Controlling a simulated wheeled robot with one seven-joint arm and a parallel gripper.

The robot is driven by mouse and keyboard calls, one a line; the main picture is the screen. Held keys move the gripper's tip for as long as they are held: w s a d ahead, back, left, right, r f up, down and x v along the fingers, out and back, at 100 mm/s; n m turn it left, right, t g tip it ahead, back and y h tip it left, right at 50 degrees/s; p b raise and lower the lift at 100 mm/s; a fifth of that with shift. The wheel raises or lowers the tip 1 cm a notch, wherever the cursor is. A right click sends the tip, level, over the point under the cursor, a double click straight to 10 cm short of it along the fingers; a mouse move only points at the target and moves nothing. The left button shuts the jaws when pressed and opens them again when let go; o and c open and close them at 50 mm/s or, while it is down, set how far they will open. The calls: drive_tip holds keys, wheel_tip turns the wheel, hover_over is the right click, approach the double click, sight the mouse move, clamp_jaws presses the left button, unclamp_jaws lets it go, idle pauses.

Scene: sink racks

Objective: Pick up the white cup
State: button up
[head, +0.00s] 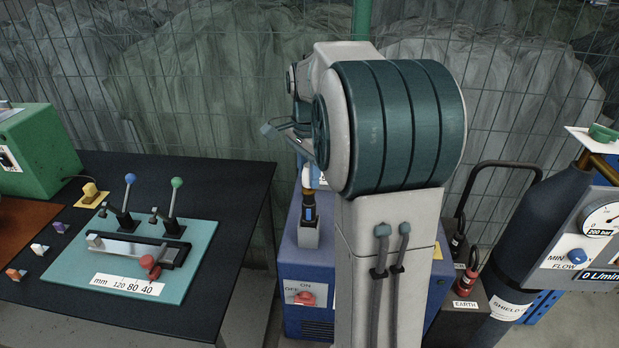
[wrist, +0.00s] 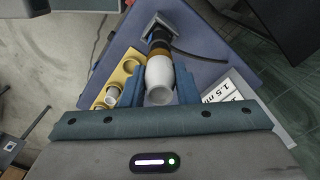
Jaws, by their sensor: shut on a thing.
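The white cup (wrist: 159,76) is between the two blue fingers of my gripper (wrist: 159,72) in the wrist view. The gripper is shut on it. The cup sits against a tan ring at the end of a dark torch body (wrist: 158,43) and looks in line with it; I cannot tell whether they are still joined. In the head view, the torch (head: 310,207) stands in a grey holder on the blue machine, with a pale part at its top. My arm covers much of that area, and the grip is not clearly visible there.
A yellow holder (wrist: 116,82) with several round pieces lies just left of the gripper. A white label plate (wrist: 225,92) lies to the right. A dark cable (wrist: 205,56) runs from the torch. In the head view, a black table (head: 240,185) stands left and a gas cylinder (head: 545,215) right.

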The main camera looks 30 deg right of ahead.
drive_tip(key=r, duration=0.3)
drive_tip(key=shift+s+d, duration=0.3)
drive_tip(key=shift+d, duration=0.1)
drive_tip(key=s+d+r+p, duration=0.2)
drive_tip(key=s+d+r, duration=0.1)
drive_tip(key=r, duration=0.3)
drive_tip(key=s+d+r+p, duration=0.2)
drive_tip(key=s+d+r, duration=0.2)
drive_tip(key=r, duration=0.3)
drive_tip(key=shift+s+d+p, duration=0.2)
drive_tip(key=shift+d+p, duration=0.15)
drive_tip(key=shift+d, duration=0.05)
idle(0.7)
